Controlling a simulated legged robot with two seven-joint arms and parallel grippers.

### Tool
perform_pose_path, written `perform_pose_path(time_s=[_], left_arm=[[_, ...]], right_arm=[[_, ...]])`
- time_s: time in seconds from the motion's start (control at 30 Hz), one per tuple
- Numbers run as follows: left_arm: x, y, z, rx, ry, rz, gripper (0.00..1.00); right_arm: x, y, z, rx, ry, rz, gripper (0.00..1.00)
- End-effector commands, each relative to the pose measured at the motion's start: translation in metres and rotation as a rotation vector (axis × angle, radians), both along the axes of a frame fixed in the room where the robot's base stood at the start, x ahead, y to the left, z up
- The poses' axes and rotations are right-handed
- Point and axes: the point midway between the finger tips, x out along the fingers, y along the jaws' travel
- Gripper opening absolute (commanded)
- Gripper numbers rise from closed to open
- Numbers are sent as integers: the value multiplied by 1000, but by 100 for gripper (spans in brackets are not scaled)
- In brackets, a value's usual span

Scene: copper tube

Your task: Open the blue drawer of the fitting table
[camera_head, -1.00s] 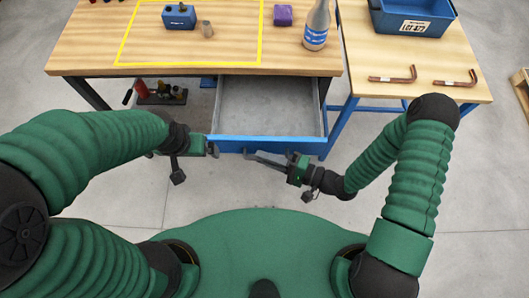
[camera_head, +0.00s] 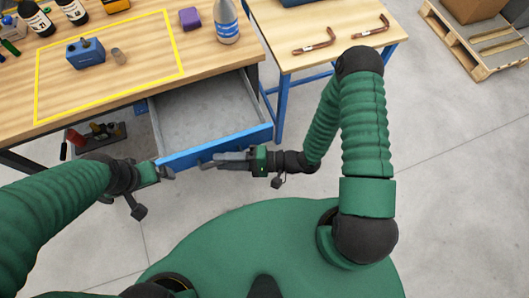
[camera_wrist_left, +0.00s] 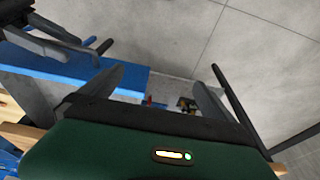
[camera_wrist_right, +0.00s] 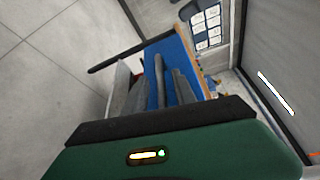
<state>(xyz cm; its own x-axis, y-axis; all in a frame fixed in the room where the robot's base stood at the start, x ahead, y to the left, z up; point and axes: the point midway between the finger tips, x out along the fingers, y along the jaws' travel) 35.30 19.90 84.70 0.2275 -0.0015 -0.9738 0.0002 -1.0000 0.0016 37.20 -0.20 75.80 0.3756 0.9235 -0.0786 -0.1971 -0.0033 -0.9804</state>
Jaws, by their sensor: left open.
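The blue drawer stands pulled out from under the wooden fitting table, its inside grey and empty, its blue front (camera_head: 190,157) facing me. My right gripper (camera_head: 215,160) is at the drawer's front, its fingers pointing left along it by the handle. In the right wrist view its fingers (camera_wrist_right: 155,90) lie over the blue front with a dark bar between them; whether they grip it is unclear. My left gripper (camera_head: 158,172) is at the left end of the drawer front. In the left wrist view its fingers (camera_wrist_left: 155,92) are apart with nothing between them.
The fitting table (camera_head: 120,85) carries a blue box (camera_head: 85,53), a small cylinder, a purple block (camera_head: 190,18) and bottles. A side table (camera_head: 290,62) with two bent copper tubes (camera_head: 315,42) stands right. A pallet (camera_head: 480,50) lies beyond. Floor at right is clear.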

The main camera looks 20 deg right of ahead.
Motion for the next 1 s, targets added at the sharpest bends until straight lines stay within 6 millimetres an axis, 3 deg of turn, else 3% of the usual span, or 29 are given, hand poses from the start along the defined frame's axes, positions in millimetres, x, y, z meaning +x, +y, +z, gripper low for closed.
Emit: perform_pose_path(time_s=[0.4, 0.53, 0.7, 1.0], left_arm=[[0, 0, 5, 0, 0, 0, 100], [0, 0, 6, 0, 0, 0, 100], [0, 0, 7, 0, 0, 0, 100], [0, 0, 6, 0, 0, 0, 100]], right_arm=[[-41, -106, 8, -3, 1, -6, 33], [-51, -133, 9, -1, 2, -5, 33], [-58, -149, 11, 0, 2, -3, 33], [-59, -150, 11, 0, 2, -2, 33]])
